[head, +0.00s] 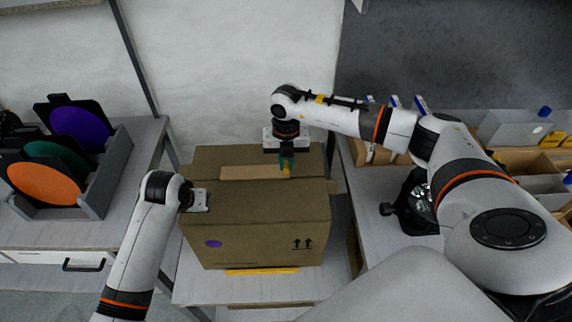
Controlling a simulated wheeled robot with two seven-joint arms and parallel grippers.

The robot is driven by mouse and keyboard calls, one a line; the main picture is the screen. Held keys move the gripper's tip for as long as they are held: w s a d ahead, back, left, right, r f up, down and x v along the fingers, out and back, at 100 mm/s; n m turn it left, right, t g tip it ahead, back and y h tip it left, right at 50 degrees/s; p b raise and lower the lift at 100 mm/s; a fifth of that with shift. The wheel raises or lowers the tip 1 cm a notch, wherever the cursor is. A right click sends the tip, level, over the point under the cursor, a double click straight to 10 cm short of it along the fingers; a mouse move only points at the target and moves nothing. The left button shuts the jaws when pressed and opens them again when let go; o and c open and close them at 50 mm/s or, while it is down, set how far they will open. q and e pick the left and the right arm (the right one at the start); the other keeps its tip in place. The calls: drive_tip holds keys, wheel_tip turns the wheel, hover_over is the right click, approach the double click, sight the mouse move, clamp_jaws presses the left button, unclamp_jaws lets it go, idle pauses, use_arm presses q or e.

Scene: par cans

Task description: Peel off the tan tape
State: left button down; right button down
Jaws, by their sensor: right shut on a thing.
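A brown cardboard box (255,225) stands closed on a low table in the middle. A strip of tan tape (248,173) runs along the seam on its top. My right gripper (286,168) points down over the box top and is shut on the tape's right end; the fingertips partly hide that end. The strip left of the gripper looks flat on the box. My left gripper (202,201) is at the box's left side, near the top edge. Its fingers are not clear, so I cannot tell whether it is open.
A grey rack (97,185) with purple, green and orange discs stands on the left table. A black par can (414,205) and bins (520,160) are on the right bench. A yellow strip (262,271) lies at the box's front foot. The box has a purple spot and arrow marks.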

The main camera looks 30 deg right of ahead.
use_arm(q)
drive_tip(key=shift+f, duration=0.1)
use_arm(e)
drive_tip(key=shift+r, duration=2.3)
use_arm(q)
wheel_tip(320, 180, up, 7)
